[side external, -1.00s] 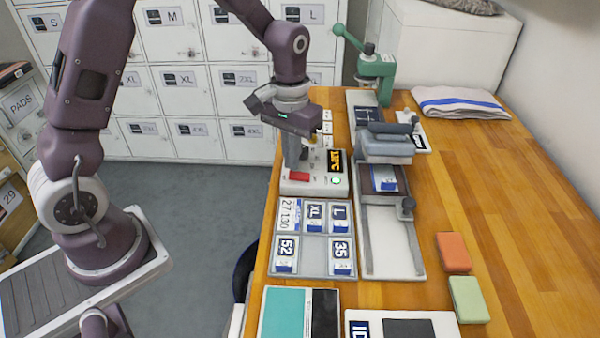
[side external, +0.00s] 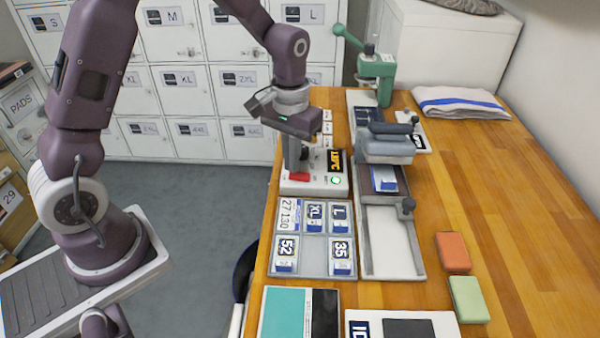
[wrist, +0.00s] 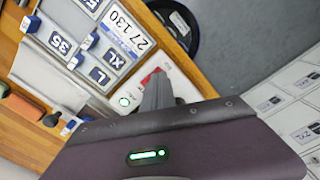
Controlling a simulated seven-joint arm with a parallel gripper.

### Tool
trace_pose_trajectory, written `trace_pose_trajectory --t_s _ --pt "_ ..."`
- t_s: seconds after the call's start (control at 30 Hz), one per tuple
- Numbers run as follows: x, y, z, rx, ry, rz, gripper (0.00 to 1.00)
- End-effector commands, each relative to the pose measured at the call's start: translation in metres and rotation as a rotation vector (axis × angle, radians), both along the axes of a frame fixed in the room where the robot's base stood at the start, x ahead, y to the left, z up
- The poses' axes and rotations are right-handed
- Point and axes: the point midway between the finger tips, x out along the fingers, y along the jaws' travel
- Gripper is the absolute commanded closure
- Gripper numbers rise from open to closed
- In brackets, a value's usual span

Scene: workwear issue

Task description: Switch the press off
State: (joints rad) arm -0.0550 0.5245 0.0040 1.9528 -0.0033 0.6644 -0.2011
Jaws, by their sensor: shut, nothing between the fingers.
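The white control box (side external: 316,188) stands at the left edge of the wooden bench, with a red switch (side external: 299,177), a lit green lamp (side external: 336,181) and a lit yellow display (side external: 336,161). The red switch also shows in the wrist view (wrist: 148,80), partly hidden by the fingers. My gripper (side external: 292,168) is shut and empty, pointing down at the red switch. Its fingertips overlap the switch's far-left part; I cannot tell whether they touch it. The grey press (side external: 388,147) stands to the right of the box, above a plate with a blue-and-white patch (side external: 384,178).
A grey tray of size labels (side external: 313,249) lies in front of the box. A green hand press (side external: 376,70) stands at the back. A folded towel (side external: 460,102), an orange block (side external: 453,252) and a green block (side external: 468,299) lie right. The bench's right middle is clear.

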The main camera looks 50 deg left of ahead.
Motion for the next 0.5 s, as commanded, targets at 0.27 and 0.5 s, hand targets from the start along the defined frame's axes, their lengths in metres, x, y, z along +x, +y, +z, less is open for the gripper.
trace_pose_trajectory --t_s 0.27,0.5 --pt "-0.0001 0.0 -0.0045 0.0 0.001 0.0 1.0" --pt "-0.0003 0.0 -0.008 0.0 0.001 0.0 1.0"
